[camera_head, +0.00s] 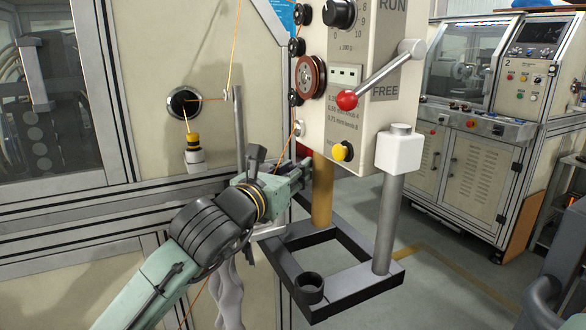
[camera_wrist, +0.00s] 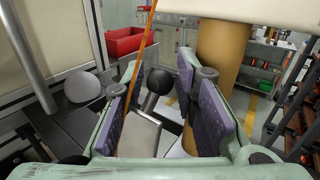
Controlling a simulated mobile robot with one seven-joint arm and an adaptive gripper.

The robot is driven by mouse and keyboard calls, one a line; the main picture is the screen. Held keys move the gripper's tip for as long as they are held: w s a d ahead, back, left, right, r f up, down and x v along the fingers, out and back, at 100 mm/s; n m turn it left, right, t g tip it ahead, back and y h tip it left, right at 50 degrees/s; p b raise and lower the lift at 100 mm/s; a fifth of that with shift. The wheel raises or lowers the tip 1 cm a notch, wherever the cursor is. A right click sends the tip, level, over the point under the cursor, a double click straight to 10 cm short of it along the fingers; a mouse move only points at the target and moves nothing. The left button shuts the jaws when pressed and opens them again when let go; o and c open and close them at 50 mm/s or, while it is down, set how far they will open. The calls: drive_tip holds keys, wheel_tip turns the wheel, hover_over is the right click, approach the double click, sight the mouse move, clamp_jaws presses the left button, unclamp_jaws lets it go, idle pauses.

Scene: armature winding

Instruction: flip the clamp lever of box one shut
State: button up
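My gripper (camera_head: 288,178) is open beside the lower left edge of the cream control box (camera_head: 364,130). In the wrist view its two purple-padded fingers (camera_wrist: 162,85) stand apart. I cannot tell for sure that this is the clamp lever.
An orange wire (camera_wrist: 139,65) runs close by the left finger. A grey ball (camera_wrist: 82,87) lies left of the fingers. A tan post (camera_wrist: 222,50) stands behind the right finger. A dark frame (camera_head: 350,290) is below the box. Open floor lies right.

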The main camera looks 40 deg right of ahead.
drive_tip(key=shift+c, duration=0.6)
clamp_jaws()
